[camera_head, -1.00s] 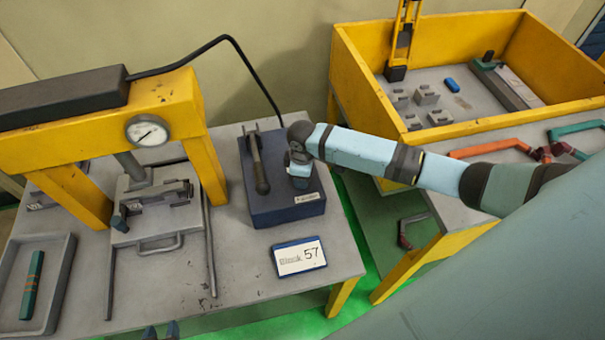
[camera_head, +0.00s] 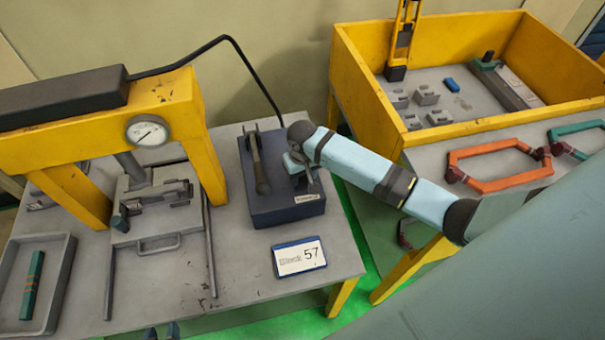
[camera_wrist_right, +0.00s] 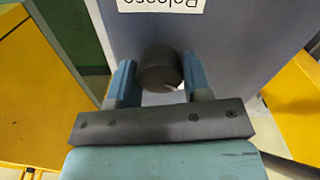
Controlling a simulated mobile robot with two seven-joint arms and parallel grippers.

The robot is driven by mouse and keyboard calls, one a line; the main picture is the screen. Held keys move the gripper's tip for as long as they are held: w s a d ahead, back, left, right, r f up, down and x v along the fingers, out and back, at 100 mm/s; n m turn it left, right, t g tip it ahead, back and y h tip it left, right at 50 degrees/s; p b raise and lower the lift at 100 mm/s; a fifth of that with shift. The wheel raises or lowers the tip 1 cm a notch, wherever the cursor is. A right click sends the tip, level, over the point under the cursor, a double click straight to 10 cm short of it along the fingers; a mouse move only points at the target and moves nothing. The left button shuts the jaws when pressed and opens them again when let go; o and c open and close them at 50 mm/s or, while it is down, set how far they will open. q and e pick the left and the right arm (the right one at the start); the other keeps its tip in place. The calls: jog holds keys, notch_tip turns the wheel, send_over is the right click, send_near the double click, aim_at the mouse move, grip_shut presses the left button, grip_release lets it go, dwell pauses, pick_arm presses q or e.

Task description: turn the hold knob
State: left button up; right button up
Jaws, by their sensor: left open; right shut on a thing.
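The hold knob (camera_wrist_right: 158,68) is a dark round knob with a pale pointer mark, on the face of the dark blue control box (camera_head: 285,212). In the right wrist view the mark points to the lower right. My right gripper (camera_wrist_right: 156,82) has its blue fingers on both sides of the knob and is shut on it. In the head view my right gripper (camera_head: 301,172) is at the right part of the box top, and it hides the knob there.
A lever (camera_head: 260,165) stands on the box left of my right gripper. A yellow press (camera_head: 180,110) with a gauge stands left. A sign (camera_head: 299,257) with "57" lies in front. A yellow bin (camera_head: 365,85) is at right.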

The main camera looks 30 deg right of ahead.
jog(key=m, duration=0.5)
jog(key=shift+m, duration=0.3)
jog(key=m, duration=0.5)
jog(key=shift+m, duration=0.3)
jog(key=o, duration=0.9)
